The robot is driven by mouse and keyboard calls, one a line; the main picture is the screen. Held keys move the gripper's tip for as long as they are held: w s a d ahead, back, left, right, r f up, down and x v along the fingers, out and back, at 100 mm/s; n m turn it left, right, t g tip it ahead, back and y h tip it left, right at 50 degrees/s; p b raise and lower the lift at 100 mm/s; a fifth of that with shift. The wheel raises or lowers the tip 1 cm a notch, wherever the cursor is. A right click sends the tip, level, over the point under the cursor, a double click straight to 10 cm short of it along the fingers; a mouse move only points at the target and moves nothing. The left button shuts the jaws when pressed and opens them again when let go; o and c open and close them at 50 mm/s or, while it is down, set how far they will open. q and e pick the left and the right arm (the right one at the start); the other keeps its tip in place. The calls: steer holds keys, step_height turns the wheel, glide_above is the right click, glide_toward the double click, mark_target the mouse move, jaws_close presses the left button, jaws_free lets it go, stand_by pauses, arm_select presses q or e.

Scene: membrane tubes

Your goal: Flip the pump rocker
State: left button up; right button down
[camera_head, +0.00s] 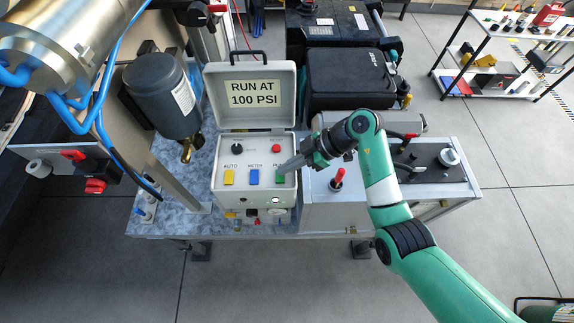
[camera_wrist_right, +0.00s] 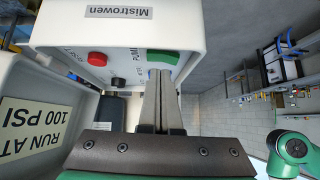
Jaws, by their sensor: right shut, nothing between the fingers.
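The control box (camera_head: 254,205) stands open on the bench, its lid raised. Its panel holds a yellow rocker (camera_head: 229,177), a blue rocker (camera_head: 253,177) and, at the right, the green pump rocker (camera_head: 280,178). My right gripper (camera_head: 281,170) reaches in from the right, shut and empty, its tips over the green rocker's upper part. In the right wrist view the green rocker (camera_wrist_right: 163,57) is just beyond the fingertips (camera_wrist_right: 160,73); I cannot tell whether they touch. The fingers hide part of the panel. My left gripper is not in view.
The panel also has a black knob (camera_head: 238,154) and a red button (camera_head: 276,148). The raised lid (camera_head: 254,115) stands behind the panel. A metal housing with a red-handled lever (camera_head: 338,178) is right of the box. A dark tank (camera_head: 161,95) stands at left.

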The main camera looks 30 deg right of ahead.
steer(key=r, duration=0.3)
steer(key=shift+w+d+r, duration=0.2)
steer(key=shift+d+r, duration=0.05)
steer(key=shift+d, duration=0.1)
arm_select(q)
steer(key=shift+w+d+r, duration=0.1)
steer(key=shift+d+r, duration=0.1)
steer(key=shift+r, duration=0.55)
arm_select(e)
steer(key=v, duration=0.9)
steer(key=shift+d, duration=0.25)
steer(key=shift+w, duration=0.1)
